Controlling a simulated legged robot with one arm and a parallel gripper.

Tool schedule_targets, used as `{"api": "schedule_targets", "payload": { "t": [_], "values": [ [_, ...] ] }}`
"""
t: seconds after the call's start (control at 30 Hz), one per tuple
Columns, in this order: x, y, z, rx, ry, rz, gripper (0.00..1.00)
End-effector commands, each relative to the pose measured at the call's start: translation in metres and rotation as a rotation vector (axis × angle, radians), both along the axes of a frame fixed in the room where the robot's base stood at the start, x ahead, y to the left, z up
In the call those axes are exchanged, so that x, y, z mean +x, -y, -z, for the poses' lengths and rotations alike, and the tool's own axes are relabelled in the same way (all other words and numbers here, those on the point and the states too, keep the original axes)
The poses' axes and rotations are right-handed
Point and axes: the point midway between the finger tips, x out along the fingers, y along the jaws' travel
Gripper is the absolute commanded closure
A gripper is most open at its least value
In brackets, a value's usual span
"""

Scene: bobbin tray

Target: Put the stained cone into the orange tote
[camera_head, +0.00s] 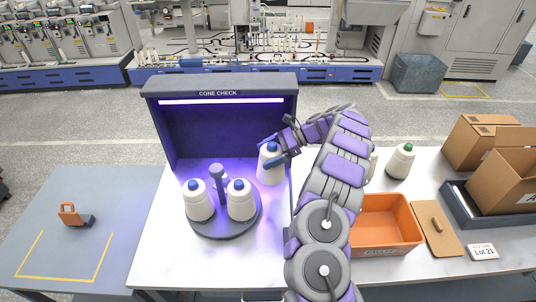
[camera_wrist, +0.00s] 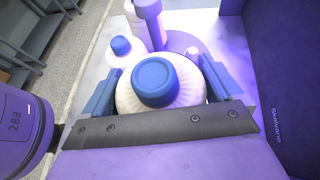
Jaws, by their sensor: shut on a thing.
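My gripper (camera_head: 272,156) is shut on a white cone with a blue tip (camera_head: 271,172), inside the right side of the purple-lit cone check booth. In the wrist view this cone (camera_wrist: 155,85) sits between the two blue fingers. I see no clear stain on it. I cannot tell whether its base touches anything. Two more blue-tipped white cones, left (camera_head: 198,204) and right (camera_head: 241,204), stand on the round dark turntable (camera_head: 222,232). The orange tote (camera_head: 400,236) is to the right of my arm; its left part is hidden by the arm.
The booth (camera_head: 220,125) has a back wall and side walls around the turntable post (camera_head: 218,172). A green-tipped cone (camera_head: 401,164) stands behind the tote. A clipboard (camera_head: 437,230), a Lot 21 card (camera_head: 482,252) and cardboard boxes (camera_head: 500,180) are at right. An orange-handled tool (camera_head: 72,215) lies at left.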

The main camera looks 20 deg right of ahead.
Motion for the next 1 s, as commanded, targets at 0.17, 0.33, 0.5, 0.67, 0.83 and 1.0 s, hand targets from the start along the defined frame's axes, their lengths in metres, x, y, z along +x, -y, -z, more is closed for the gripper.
{"api": "schedule_targets", "payload": {
  "t": [0.17, 0.33, 0.5, 0.67, 0.83, 1.0],
  "values": [
    [0.0, 0.0, -0.025, 0.001, 0.002, 0.0, 0.74],
    [0.0, 0.001, -0.043, 0.001, 0.002, 0.0, 0.74],
    [0.0, 0.001, -0.062, 0.001, 0.002, 0.0, 0.74],
    [0.0, 0.001, -0.079, 0.001, 0.002, 0.0, 0.74],
    [0.0, 0.001, -0.097, 0.001, 0.001, 0.0, 0.74],
    [0.0, 0.001, -0.115, 0.001, 0.001, 0.0, 0.74]
  ]
}}
